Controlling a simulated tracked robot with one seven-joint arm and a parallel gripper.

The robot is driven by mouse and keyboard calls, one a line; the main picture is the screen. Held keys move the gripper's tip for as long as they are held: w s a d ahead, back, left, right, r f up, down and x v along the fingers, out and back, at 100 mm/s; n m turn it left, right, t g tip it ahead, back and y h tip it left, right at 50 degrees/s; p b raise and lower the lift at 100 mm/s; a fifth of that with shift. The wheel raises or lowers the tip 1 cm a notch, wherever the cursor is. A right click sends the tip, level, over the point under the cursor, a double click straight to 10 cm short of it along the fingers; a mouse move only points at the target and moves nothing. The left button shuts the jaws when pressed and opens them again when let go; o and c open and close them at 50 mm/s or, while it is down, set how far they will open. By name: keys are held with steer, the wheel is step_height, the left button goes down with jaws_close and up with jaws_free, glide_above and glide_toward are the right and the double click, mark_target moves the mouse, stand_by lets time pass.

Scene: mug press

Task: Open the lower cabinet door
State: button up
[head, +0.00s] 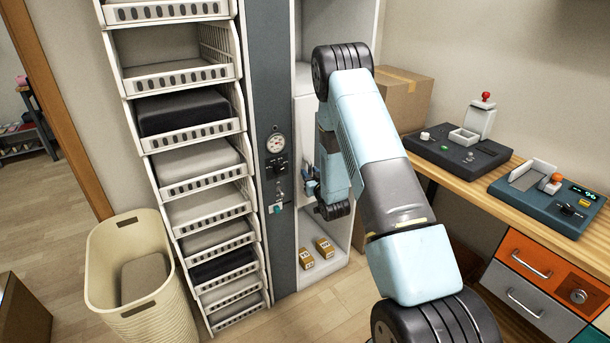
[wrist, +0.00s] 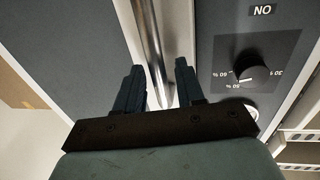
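The tall cabinet (head: 362,205) stands in the middle of the head view. Its lower compartment shows a white interior, with small yellow boxes (head: 306,258) on its floor. My gripper (head: 311,187) is in front of the cabinet, beside the dark control column, and my arm hides part of the opening. In the wrist view, my gripper (wrist: 160,85) is open, with a finger on each side of a vertical metal bar handle (wrist: 148,35). Whether the fingers touch it I cannot tell. A dark panel (wrist: 75,45) lies left of the handle. The lower door's outline is not clear in the head view.
A dark column (head: 283,240) with a gauge and knobs adjoins the cabinet; its dial (wrist: 253,75) is close beside my gripper. Slanted white racks (head: 200,175) and a cream basket (head: 130,265) stand left. A workbench (head: 540,240) with devices and drawers is right.

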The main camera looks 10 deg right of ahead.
steer(key=shift+w, duration=0.25)
steer(key=shift+c, duration=0.4)
jaws_close()
